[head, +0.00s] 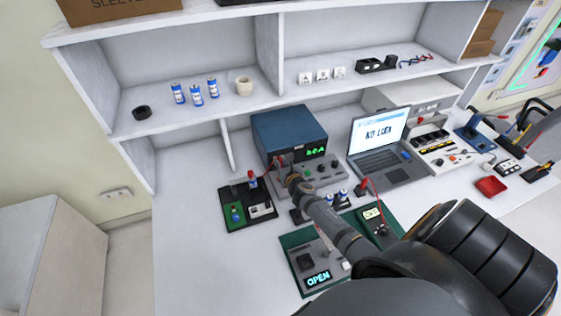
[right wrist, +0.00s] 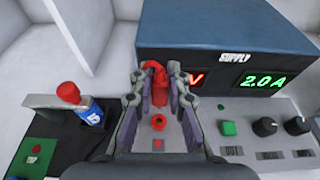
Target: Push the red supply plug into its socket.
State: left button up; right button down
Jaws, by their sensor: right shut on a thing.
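The blue supply box (head: 285,130) stands on the bench below the shelf. It fills the top of the right wrist view (right wrist: 228,30), with a lit red and green display. My right gripper (head: 282,162) is at the left part of its front. In the right wrist view, my right gripper (right wrist: 158,78) is shut on the red plug (right wrist: 158,90), its fingers on both sides. A red ringed socket (right wrist: 158,122) shows on the grey panel, lower in that view and apart from the plug. The plug's tip is hard to make out. My left gripper is not in view.
A dark tray (head: 235,190) with a red-capped blue battery (right wrist: 88,112) stands left of the supply. Knobs (right wrist: 266,127) and a green button (right wrist: 228,128) are right of the gripper. A laptop (head: 380,140) stands further right. The bench's left front is clear.

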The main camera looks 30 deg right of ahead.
notch_tip(320, 180, down, 3)
jog(key=shift+f+b, duration=0.2)
jog(key=shift+b, duration=1)
jog(key=shift+f, duration=0.15)
dwell(0.4)
jog(key=shift+f+b, duration=1.35)
jog(key=shift+f, duration=0.05)
jog(key=c, duration=1.2)
grip_release()
jog(key=shift+r, duration=0.1)
